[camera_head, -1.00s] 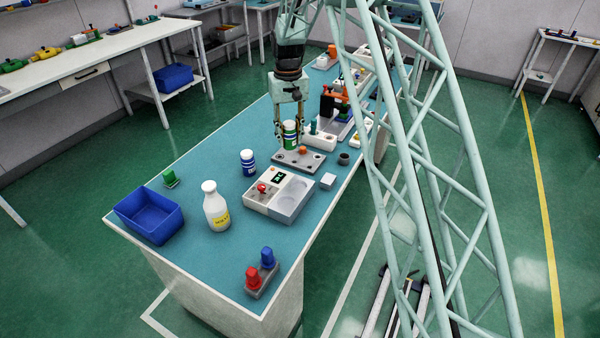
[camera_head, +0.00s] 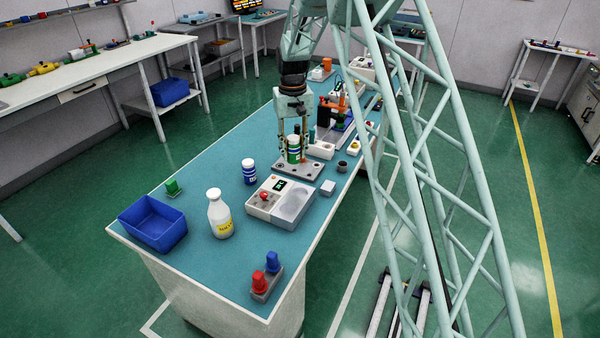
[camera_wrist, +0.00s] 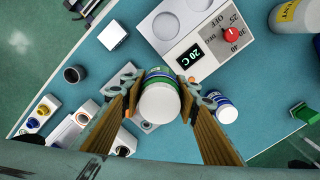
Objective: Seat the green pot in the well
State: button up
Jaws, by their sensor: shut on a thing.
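I cannot tell whether the pot touches the plate.
A white device with a dial and display (camera_head: 262,202) is in front of the plate. A blue and white pot (camera_head: 249,172) stands to the left. A dark round cup (camera_head: 342,166) and white block (camera_head: 328,188) are to the right. An orange and black fixture (camera_head: 327,108) is behind.

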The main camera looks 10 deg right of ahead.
aim_at(300, 196)
jog(key=shift+s, duration=0.15)
jog(key=s+f+m+p, duration=0.2)
jog(key=s+p, duration=0.2)
jog(key=s, duration=0.5)
jog(key=shift+f+m, duration=0.15)
jog(key=shift+m, duration=0.25)
jog(key=shift+s+f, duration=0.1)
jog(key=shift+f, duration=0.1)
jog(key=shift+f+b, duration=0.55)
jog(key=shift+f, duration=1.25)
jog(key=shift+f+b, duration=1.1)
jog(key=shift+f, duration=0.45)
dwell(3.0)
